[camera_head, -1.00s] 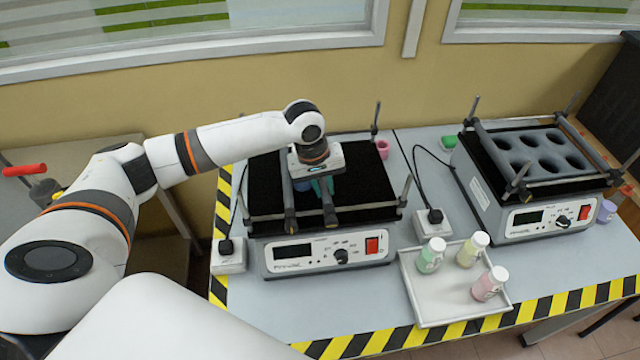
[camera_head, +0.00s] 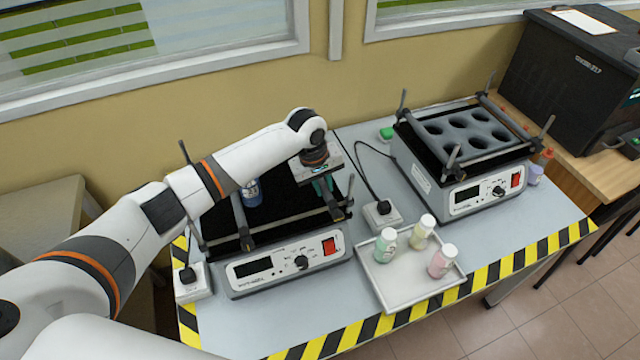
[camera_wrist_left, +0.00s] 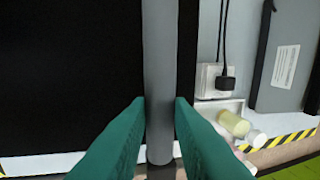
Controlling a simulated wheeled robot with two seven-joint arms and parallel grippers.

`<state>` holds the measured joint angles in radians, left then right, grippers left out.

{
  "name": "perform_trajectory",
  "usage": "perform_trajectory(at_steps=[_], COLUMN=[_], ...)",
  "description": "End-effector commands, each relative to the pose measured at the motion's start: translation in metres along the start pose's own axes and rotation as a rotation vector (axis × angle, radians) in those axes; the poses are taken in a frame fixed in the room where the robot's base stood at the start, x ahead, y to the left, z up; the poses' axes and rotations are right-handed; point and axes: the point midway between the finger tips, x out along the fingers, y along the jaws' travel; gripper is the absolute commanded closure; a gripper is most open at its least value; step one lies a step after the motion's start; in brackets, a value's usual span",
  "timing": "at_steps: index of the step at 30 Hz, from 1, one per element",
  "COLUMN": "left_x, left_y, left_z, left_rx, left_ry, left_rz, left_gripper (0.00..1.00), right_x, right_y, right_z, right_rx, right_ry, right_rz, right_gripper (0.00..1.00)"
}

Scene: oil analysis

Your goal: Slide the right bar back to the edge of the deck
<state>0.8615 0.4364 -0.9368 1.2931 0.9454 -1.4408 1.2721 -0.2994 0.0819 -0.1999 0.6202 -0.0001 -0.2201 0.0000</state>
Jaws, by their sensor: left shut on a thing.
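The left shaker has a black deck (camera_head: 285,215) with two grey bars across it. My left gripper (camera_head: 323,186) reaches down over the deck's right side, its teal fingers shut on the right bar (camera_head: 332,203). In the left wrist view the fingers (camera_wrist_left: 160,115) close on both sides of this bar (camera_wrist_left: 160,60), with only a thin black strip of deck to its right. The left bar (camera_head: 241,222) lies well apart, towards the deck's left side. A blue bottle (camera_head: 252,194) stands on the deck beside the left bar. My right gripper is out of view.
A white tray (camera_head: 400,295) with three capped bottles stands front right of the shaker. A power socket (camera_head: 382,214) and cable lie between the shakers. A second shaker (camera_head: 470,190) with a holed rack stands right. Upright rods rise at the deck corners.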

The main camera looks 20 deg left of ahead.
Motion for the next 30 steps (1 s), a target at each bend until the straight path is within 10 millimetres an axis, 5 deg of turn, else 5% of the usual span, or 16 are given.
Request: perform_trajectory(at_steps=[4,16,30], left_x=[-0.001,-0.008,-0.097], left_y=[0.000,0.000,0.000], left_z=[0.001,0.001,0.001], left_rx=[0.000,0.001,0.001], left_ry=[-0.002,-0.001,-0.003], left_rz=[-0.001,-0.002,-0.004], left_gripper=[0.59,0.59,0.59], right_x=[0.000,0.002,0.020], right_y=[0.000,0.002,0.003], right_z=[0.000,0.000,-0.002], right_rx=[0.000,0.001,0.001], right_ry=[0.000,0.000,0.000], right_rz=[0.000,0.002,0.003], right_gripper=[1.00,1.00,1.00])
